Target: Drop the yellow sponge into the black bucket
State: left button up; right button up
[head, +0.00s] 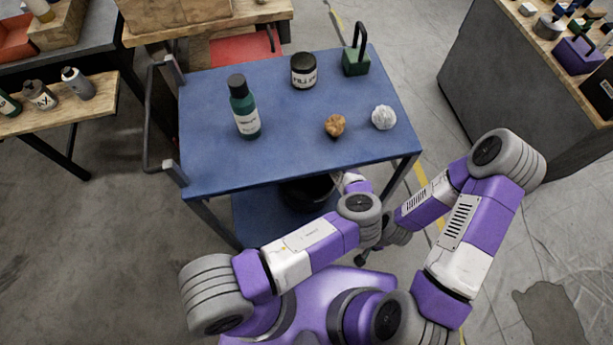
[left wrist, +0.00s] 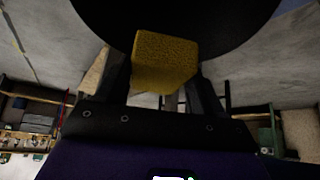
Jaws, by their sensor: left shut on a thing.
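The yellow sponge (left wrist: 166,60) is held between the two dark fingers of my left gripper (left wrist: 163,85) in the left wrist view. The black bucket (left wrist: 190,14) fills the top of that view, right beyond the sponge; whether they touch I cannot tell. In the head view the black bucket (head: 306,194) stands on the lower shelf of the blue cart, partly hidden by the cart's top and my left arm. My left wrist reaches under the cart's near edge, and its fingers and the sponge are hidden there.
The blue cart top (head: 290,125) bears a green bottle (head: 245,108), a black jar (head: 303,71), a green handled block (head: 356,61), a brown lump (head: 334,125) and a crumpled white ball (head: 384,117). Benches stand left and right. The floor (head: 90,220) at left is clear.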

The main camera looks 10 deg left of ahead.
pick_arm(q)
jog(key=shift+s+f+b, duration=0.1)
jog(key=shift+f+b, duration=0.2)
jog(key=shift+f, duration=0.15)
notch_tip(320, 180, down, 5)
jog(key=b, duration=0.4)
jog(key=shift+r+b, duration=0.1)
jog(key=shift+b, duration=0.2)
jog(key=o, duration=1.3)
jog(key=p+v, duration=0.3)
jog(key=v, duration=0.4)
jog(key=shift+s+d+r, duration=0.1)
jog(key=shift+d+r, duration=0.05)
jog(key=shift+r, duration=0.1)
